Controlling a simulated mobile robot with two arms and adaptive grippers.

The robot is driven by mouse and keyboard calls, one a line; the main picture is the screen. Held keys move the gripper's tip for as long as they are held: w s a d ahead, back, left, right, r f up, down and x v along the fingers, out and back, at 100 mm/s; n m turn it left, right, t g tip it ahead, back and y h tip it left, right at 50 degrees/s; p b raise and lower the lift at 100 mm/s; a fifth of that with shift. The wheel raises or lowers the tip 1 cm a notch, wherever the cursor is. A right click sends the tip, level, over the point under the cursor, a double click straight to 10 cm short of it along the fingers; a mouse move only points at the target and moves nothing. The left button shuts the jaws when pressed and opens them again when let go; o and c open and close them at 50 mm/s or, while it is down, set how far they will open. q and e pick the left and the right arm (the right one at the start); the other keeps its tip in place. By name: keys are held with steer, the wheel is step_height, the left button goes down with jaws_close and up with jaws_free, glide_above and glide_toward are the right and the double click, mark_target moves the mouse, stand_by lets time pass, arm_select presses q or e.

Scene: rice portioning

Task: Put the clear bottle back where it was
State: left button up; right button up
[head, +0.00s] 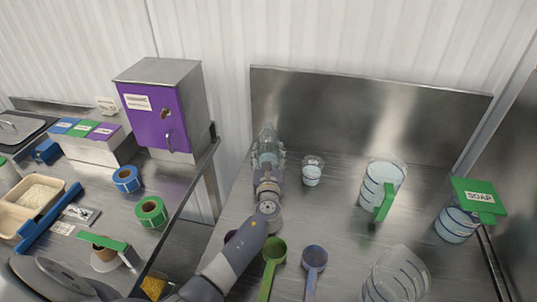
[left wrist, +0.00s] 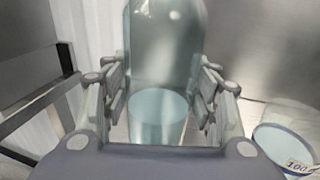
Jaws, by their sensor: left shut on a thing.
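The clear bottle (left wrist: 165,45) stands between the fingers of my left gripper (left wrist: 160,112) in the left wrist view, with pale blue liquid low in it. In the head view the bottle's top (head: 267,133) shows just beyond my left gripper (head: 268,158), near the back left of the steel table. The gripper is shut on the bottle. It hides most of the bottle in the head view, and I cannot tell if its base touches the table. My right gripper is in neither view.
A small cup (head: 312,172) stands close right of the bottle. A green-handled jug (head: 378,185), a soap container (head: 457,222) and a clear jug (head: 398,278) stand further right. A steel backsplash (head: 370,110) rises behind.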

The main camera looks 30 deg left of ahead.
arm_select(q)
steer(key=shift+r, duration=0.1)
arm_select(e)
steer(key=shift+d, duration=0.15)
arm_select(q)
steer(key=shift+f, duration=0.2)
steer(key=o, duration=1.2)
steer(key=shift+o, duration=0.6)
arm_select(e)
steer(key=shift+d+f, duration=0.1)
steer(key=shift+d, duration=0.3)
arm_select(q)
steer(key=shift+r, duration=0.15)
steer(key=shift+s+d+r, duration=0.1)
steer(key=shift+s, duration=0.05)
steer(key=p+v, duration=0.2)
steer(key=v, duration=0.8)
steer(key=shift+s+d+p, duration=0.1)
steer(key=shift+s+p, duration=0.2)
steer(key=shift+p, duration=0.1)
steer(key=shift+s+d, duration=0.25)
steer(key=shift+s, duration=0.3)
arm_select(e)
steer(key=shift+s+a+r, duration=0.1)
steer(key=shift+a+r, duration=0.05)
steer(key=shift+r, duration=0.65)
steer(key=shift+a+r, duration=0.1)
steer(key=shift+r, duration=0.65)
